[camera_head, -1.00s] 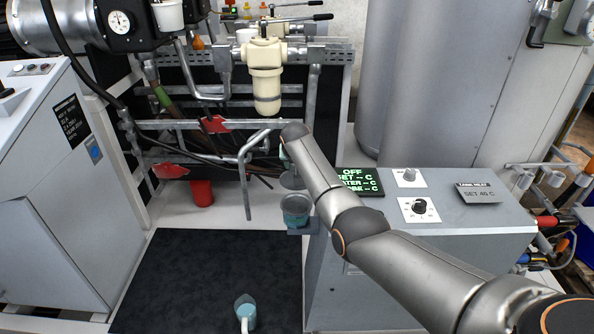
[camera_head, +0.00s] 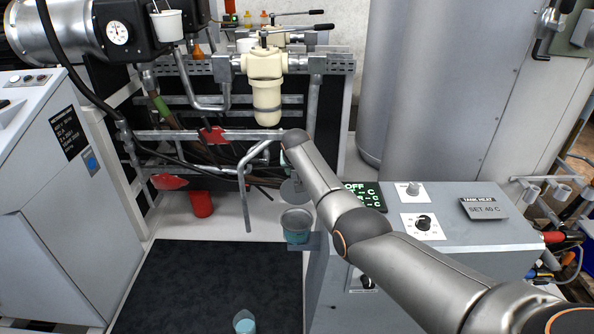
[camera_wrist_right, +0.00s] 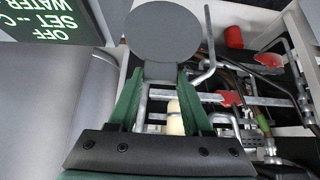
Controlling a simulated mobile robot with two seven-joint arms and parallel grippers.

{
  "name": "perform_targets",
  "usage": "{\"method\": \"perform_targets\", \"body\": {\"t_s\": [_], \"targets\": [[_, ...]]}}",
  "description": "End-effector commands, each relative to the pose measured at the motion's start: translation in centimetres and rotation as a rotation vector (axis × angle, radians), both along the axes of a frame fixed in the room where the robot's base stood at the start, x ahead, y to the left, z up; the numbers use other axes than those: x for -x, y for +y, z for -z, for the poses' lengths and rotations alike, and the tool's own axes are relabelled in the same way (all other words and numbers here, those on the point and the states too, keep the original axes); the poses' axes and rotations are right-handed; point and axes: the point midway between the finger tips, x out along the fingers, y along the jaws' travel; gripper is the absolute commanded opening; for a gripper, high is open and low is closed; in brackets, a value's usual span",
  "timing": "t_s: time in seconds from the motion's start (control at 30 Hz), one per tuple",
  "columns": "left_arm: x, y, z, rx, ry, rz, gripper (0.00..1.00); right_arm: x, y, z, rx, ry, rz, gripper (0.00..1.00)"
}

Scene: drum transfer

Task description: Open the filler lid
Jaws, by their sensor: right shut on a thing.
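The filler lid (camera_wrist_right: 163,32) is a flat grey disc with a tab, seen face-on in the right wrist view. My right gripper (camera_wrist_right: 160,75) has its green fingers shut on the tab. I cannot tell whether lid and cup touch at the back. My right fingers are hidden by the arm in that view. My left gripper is not in view.
A grey control cabinet (camera_head: 460,250) with a green display (camera_head: 365,196) stands right of the cup. A bent pipe (camera_head: 246,190) is close on its left. A red cup (camera_head: 201,204) stands further left. A light-blue cup (camera_head: 244,322) is at the bottom edge, by a dark mat (camera_head: 210,280).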

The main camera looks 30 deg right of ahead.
Motion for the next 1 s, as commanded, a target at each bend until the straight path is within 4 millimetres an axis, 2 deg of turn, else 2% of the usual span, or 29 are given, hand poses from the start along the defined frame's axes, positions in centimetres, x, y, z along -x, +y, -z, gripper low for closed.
{"method": "perform_targets", "body": {"t_s": [0.03, 0.07, 0.3, 0.67, 1.0], "targets": [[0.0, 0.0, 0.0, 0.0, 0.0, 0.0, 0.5, -0.4, -0.3, -0.8, 0.009, -0.02, 0.0, 0.0], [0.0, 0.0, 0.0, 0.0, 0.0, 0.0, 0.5, -0.4, -0.3, -0.8, 0.009, -0.021, 0.001, 0.53], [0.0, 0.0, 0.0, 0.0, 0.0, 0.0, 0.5, -0.2, -0.1, -0.4, 0.004, -0.012, 0.0, 0.8], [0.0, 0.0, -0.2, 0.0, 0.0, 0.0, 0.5, 0.0, 0.0, -0.5, 0.002, -0.007, 0.0, 0.8], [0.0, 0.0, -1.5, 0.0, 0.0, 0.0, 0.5, 1.4, 0.9, -2.6, 0.001, -0.009, 0.0, 0.8]]}}
